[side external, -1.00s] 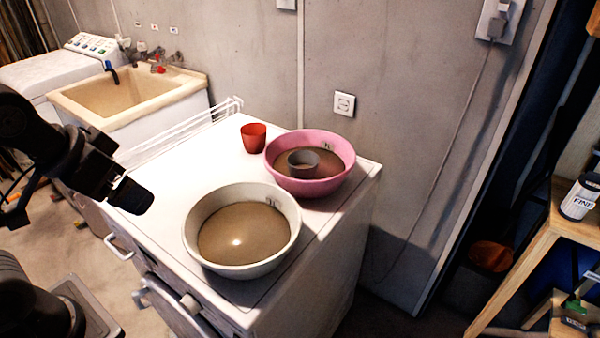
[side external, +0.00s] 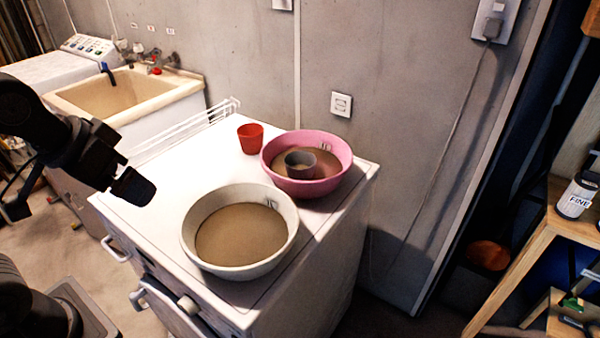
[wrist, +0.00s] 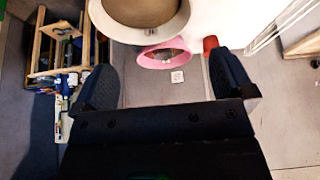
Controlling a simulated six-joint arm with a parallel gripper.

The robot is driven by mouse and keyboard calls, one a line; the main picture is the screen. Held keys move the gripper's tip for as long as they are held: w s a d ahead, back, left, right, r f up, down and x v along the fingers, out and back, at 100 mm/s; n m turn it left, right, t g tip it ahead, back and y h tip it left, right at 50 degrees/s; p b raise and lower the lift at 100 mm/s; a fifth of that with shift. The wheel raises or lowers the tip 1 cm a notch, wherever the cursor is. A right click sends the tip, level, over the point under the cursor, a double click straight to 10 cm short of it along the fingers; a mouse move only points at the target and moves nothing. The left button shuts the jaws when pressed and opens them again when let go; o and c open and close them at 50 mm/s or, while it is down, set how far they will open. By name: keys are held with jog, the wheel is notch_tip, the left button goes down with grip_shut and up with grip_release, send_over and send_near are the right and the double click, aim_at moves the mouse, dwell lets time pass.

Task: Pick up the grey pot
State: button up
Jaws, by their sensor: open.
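The grey pot (side external: 299,164) is a small dark grey round pot in the side view. It sits inside the pink basin (side external: 336,182), on the brown fill at the basin's left part. The pink basin stands on the white machine top near its back right corner. In the wrist view my gripper's two dark fingers (wrist: 165,85) stand wide apart. The pink basin (wrist: 165,58) shows between them there; the pot cannot be made out.
A cream basin (side external: 200,257) with brown fill stands in front of the pink one. A red pot (side external: 250,138) stands behind it to the left. A white wire rack (side external: 180,132) lines the back left edge. The wall (side external: 400,80) is close behind. The machine's left top is clear.

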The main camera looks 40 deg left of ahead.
jog(key=w+r+n+g, duration=0.1)
jog(key=w+r, duration=0.4)
jog(key=w, duration=0.8)
jog(key=n+g+y, duration=0.1)
jog(key=n+g, duration=0.1)
jog(key=n, duration=0.1)
send_over(300, 160)
jog(key=s+d, duration=0.3)
jog(key=s, duration=0.1)
jog(key=s+d+f+x, duration=0.1)
jog(key=s+x, duration=0.1)
jog(key=x, duration=0.7)
jog(key=s+d+x, duration=0.1)
jog(key=s+x, duration=0.1)
jog(key=x, duration=0.8)
jog(key=shift+s+a+x, duration=0.1)
jog(key=shift+a+x, duration=0.05)
jog(key=shift+x, duration=0.85)
jog(key=shift+s+a+x, duration=0.1)
jog(key=shift+a+x, duration=0.05)
jog(key=shift+x, duration=0.9)
jog(key=shift+s+a+x, duration=0.1)
jog(key=shift+x, duration=0.9)
jog(key=c, duration=0.7)
